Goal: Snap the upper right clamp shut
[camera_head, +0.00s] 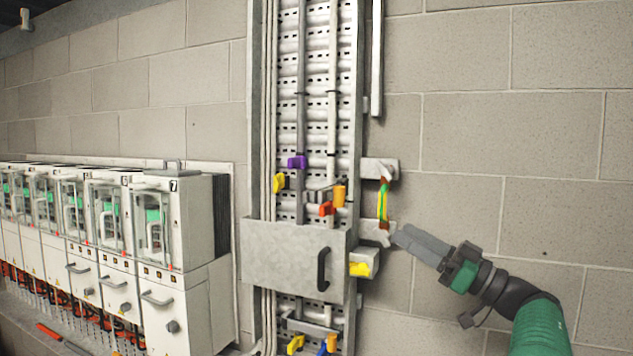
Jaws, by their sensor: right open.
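A vertical perforated cable tray (317,100) runs up the wall and carries pale cables. At its middle are coloured clamp parts: a purple one (297,162) and a yellow one (279,183) on the left, a red one (328,208) and an orange one (340,195) on the right. The orange part stands roughly upright; I cannot tell whether its clamp is latched. My right gripper (402,236) is open and seems empty, right of the tray and lower than the orange part, apart from it. My left gripper is out of view.
A grey cover plate (290,255) with a black handle (323,269) crosses the tray below the clamps. A green-yellow strap (383,204) hangs between brackets near my right gripper. Lower clamps (296,344) sit below. White drive cabinets (180,230) stand left.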

